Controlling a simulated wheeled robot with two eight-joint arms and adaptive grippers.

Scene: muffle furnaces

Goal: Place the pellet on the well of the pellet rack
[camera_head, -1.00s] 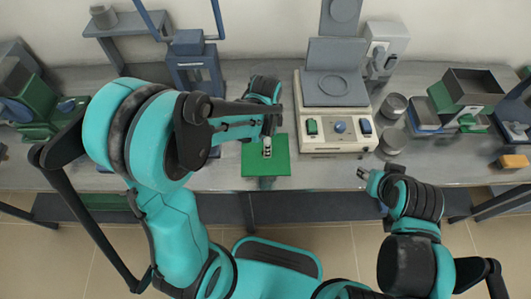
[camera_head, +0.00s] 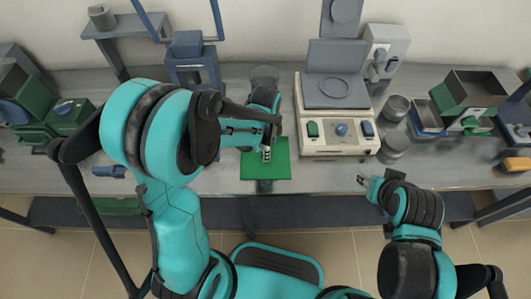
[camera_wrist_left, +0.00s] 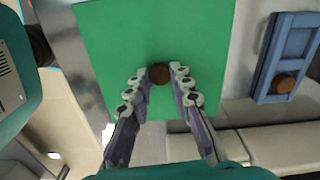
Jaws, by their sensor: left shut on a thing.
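In the left wrist view a brown round pellet (camera_wrist_left: 160,74) sits between the tips of my left gripper (camera_wrist_left: 160,80), which is shut on it. The gripper is over the green mat (camera_wrist_left: 150,35); the pellet's height above it is hard to judge. A blue piece with recesses (camera_wrist_left: 290,52), apparently the pellet rack, lies beyond the mat's right side. Another brown disc (camera_wrist_left: 285,83) sits at its lower end.
A white hot-plate device (camera_head: 338,140) stands right of the mat, with grey cylinders (camera_head: 394,146) beside it. A blue press-like device (camera_head: 195,72) stands behind my left arm. Green-and-grey trays (camera_head: 470,90) are at the right. The bench front between the mat and right gripper is clear.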

